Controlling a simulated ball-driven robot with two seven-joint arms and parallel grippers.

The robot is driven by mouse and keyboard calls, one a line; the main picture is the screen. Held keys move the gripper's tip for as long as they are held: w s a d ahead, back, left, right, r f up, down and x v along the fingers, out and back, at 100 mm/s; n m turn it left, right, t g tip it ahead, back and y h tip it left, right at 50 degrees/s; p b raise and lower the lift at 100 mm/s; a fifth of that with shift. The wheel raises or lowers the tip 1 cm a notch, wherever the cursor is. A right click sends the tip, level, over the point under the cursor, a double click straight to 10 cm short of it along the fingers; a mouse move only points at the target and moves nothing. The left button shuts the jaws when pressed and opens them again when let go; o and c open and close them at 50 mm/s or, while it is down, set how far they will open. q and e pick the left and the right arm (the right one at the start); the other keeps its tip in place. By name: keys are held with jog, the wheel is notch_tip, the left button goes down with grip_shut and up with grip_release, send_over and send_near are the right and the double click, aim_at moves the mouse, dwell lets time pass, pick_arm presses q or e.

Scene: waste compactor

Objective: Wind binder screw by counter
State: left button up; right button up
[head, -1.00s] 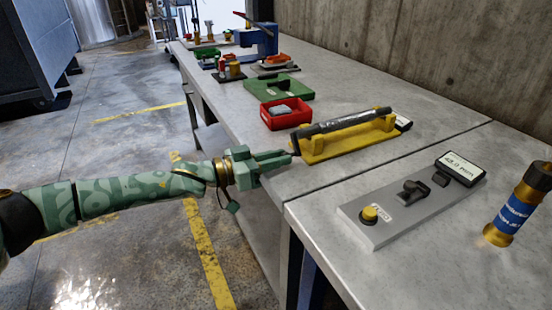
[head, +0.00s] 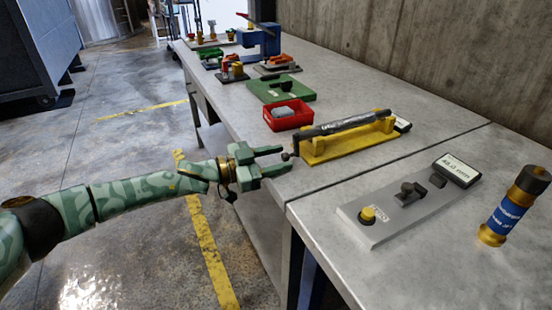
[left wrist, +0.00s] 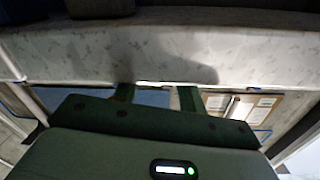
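A long dark rod-shaped binder (head: 345,124) lies in a yellow cradle (head: 350,145) near the table's left edge. A small dark ball-like knob (head: 286,157) sticks out at its near left end. My left gripper (head: 284,160) is open, its two fingers on either side of the knob; contact cannot be told. In the left wrist view the fingers (left wrist: 157,92) are apart, with the table edge beyond them. A small display (head: 402,125) stands behind the cradle, its face hidden. A grey plate (head: 385,228) carries a larger display (head: 457,170) reading about 48.0 mm. My right gripper is out of view.
A red bin (head: 278,122) with a grey lump and a green plate (head: 279,94) stand behind the cradle. A blue-and-brass cylinder (head: 509,211) stands at the right. A concrete wall (head: 450,60) borders the table. Floor left of the table is open.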

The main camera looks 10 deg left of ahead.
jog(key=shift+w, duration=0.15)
pick_arm(q)
jog(key=shift+s+a, duration=0.25)
jog(key=shift+a, duration=0.1)
jog(key=p+v, duration=0.4)
jog(key=v, duration=1.1)
jog(key=shift+a+p, duration=0.2)
jog(key=shift+p, duration=0.2)
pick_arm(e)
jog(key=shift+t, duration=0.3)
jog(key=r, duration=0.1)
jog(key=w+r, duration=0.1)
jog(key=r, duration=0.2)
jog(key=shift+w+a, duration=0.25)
pick_arm(q)
jog(key=shift+s, duration=0.1)
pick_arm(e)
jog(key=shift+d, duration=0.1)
